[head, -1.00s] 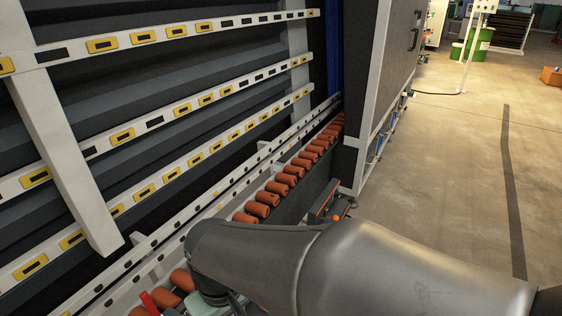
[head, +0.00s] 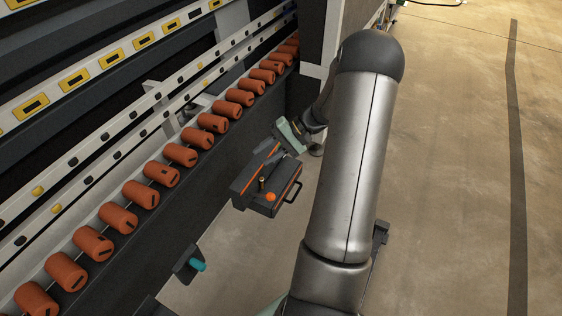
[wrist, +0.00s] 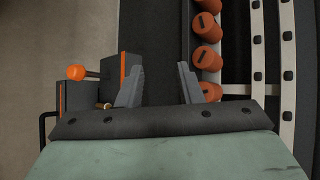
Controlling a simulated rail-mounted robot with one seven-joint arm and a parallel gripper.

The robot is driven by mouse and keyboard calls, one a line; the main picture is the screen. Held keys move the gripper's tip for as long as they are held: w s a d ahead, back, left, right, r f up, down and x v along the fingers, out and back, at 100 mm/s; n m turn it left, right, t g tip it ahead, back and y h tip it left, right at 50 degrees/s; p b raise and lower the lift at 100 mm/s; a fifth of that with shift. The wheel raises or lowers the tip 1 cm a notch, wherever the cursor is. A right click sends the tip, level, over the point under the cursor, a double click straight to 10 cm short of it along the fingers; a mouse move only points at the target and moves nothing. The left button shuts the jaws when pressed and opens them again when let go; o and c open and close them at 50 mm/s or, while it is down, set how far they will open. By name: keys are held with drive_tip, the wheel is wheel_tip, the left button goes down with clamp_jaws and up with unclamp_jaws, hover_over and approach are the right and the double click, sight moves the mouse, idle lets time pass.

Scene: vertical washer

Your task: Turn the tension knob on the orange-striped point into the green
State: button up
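The orange-striped point is a dark box unit (head: 258,208) beside the conveyor, with orange stripes and a black side handle. A round orange knob (head: 270,197) sticks out of it, with a small brass-coloured pin (head: 262,182) close by. In the wrist view the orange knob (wrist: 76,72) is at the left, outside the fingers. No green zone or scale can be made out on the unit. My gripper (wrist: 159,87) is open and empty, its left finger in front of the unit's striped part. In the head view its pale green body (head: 290,136) is just above the unit; its fingertips are unclear.
A row of orange rollers (head: 162,173) runs along the washer, beside the unit. A teal-tipped dark bracket (head: 188,265) juts out lower down. A light washer post (head: 318,35) stands behind my arm. Open concrete floor (head: 460,170) lies to the right.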

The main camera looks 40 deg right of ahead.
drive_tip(key=s+d+f+m+t+h+b, duration=0.2)
drive_tip(key=d+f+m+t+b, duration=0.3)
drive_tip(key=d+f, duration=0.65)
drive_tip(key=s+d+f+m+t+h+b, duration=0.1)
drive_tip(key=s+d+f+m+t+b, duration=0.15)
drive_tip(key=d+f+t, duration=0.7)
drive_tip(key=w+a+b, duration=0.1)
drive_tip(key=w, duration=0.4)
drive_tip(key=w+a+g+b, duration=0.1)
drive_tip(key=w, duration=0.4)
drive_tip(key=w+a+g+b, duration=0.1)
drive_tip(key=w+a, duration=0.1)
drive_tip(key=w, duration=0.3)
drive_tip(key=shift+w+a+f+b, duration=0.1)
drive_tip(key=shift+w+f+b, duration=0.1)
drive_tip(key=shift+b, duration=0.1)
clamp_jaws()
